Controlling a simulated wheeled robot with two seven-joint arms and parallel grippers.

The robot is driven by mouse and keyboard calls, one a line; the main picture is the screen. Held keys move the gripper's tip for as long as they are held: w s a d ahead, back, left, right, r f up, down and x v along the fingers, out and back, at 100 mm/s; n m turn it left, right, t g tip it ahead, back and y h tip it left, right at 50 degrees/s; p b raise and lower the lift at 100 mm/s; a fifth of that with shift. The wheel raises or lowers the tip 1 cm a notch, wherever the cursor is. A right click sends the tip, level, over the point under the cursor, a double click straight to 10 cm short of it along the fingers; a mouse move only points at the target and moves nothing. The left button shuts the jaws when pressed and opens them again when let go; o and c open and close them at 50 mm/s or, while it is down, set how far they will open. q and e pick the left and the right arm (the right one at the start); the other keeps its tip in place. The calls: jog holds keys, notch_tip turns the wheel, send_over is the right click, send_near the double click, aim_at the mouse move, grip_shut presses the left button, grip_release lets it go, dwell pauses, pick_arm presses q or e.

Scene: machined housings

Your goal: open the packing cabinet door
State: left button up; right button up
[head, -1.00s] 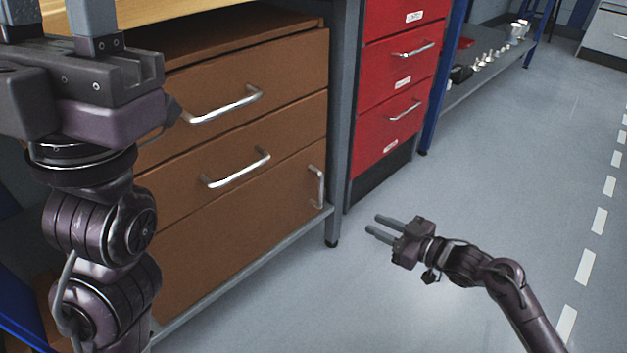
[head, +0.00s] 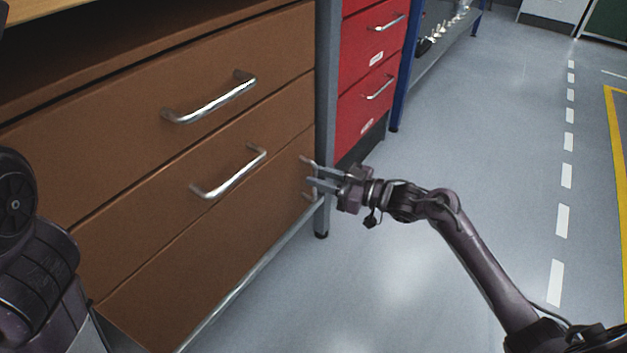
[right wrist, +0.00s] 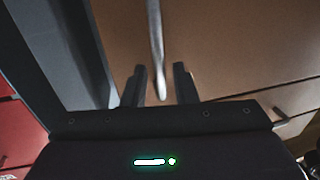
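The brown packing cabinet's lower door (head: 215,262) looks shut, flush with the drawer fronts above it. Its silver upright bar handle (head: 307,161) is near the door's right edge, partly hidden by my right gripper (head: 312,178). That gripper is open at the handle. In the right wrist view the bar handle (right wrist: 156,45) runs down between the two spread fingers (right wrist: 160,84), with a visible gap on both sides. My left gripper is out of view; only links of my left arm show at the left edge.
Two brown drawers with bar handles (head: 212,102) (head: 230,175) stand above the door. A grey post (head: 326,120) and a red drawer cabinet (head: 368,85) are just right of it. The grey floor (head: 430,290) in front is clear.

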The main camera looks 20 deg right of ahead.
jog(key=shift+x, duration=0.9)
grip_shut()
